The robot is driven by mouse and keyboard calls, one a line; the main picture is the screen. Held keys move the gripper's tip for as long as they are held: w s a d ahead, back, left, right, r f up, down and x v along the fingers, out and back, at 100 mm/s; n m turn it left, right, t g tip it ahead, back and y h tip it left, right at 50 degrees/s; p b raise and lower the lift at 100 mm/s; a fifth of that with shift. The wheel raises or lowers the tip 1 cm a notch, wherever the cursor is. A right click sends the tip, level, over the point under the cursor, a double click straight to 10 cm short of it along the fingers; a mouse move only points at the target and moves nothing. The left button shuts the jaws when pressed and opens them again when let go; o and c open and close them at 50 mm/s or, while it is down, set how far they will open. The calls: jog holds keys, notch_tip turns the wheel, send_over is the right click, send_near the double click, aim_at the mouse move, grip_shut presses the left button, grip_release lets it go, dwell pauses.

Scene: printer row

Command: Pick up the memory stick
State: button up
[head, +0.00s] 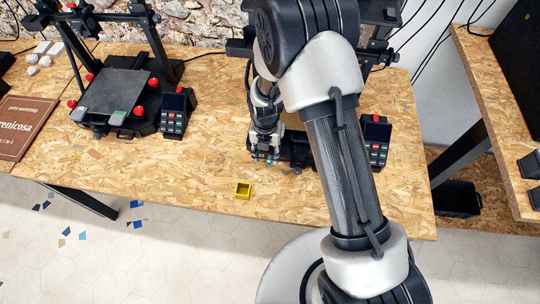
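My gripper (264,155) points down at the front of the right-hand printer, partly behind my own arm. Small teal bits show at its fingertips. I cannot tell whether they belong to the fingers or to something between them. The gap between the fingers is too small to make out. I cannot make out the memory stick anywhere; it may be hidden behind my gripper or arm.
A small yellow open box (243,190) sits near the table's front edge. A printer (115,95) with a keypad unit (174,114) stands on the left. Another keypad unit (376,137) stands right of my arm. A brown book (24,126) lies far left. The table (205,150) is clear between the printers.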

aim_at(269, 162)
jog(key=f, duration=0.1)
jog(key=f+b, duration=0.1)
jog(key=f, duration=0.2)
jog(key=shift+d+f+b, duration=0.2)
jog(key=shift+d+b, duration=0.1)
jog(key=shift+d, duration=0.1)
jog(key=shift+f, duration=0.35)
jog(key=shift+c, duration=0.2)
jog(key=c, duration=0.8)
